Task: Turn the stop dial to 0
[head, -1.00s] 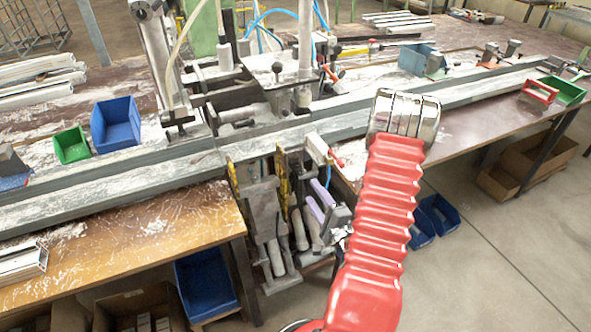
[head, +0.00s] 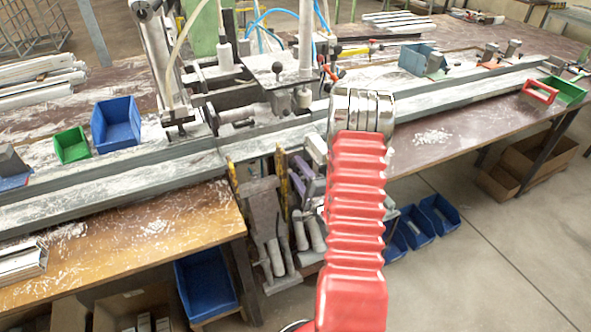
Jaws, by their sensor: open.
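I cannot make out a stop dial or its markings in the head view. The clamp machine (head: 280,78) stands on the bench with posts, a flat plate and dark ball-topped levers. My gripper (head: 361,110) shows as a ridged chrome end on my red arm, seen from behind. It is over the bench's front rail, right of the clamp machine. Its fingertips are hidden, and I see nothing held in it. My arm and gripper cover part of the rail and bench front.
A long grey rail (head: 110,180) runs across the bench. A blue bin (head: 116,124) and green bin (head: 71,145) stand at left. Blue bins (head: 440,213) sit below. Floor at lower right is clear.

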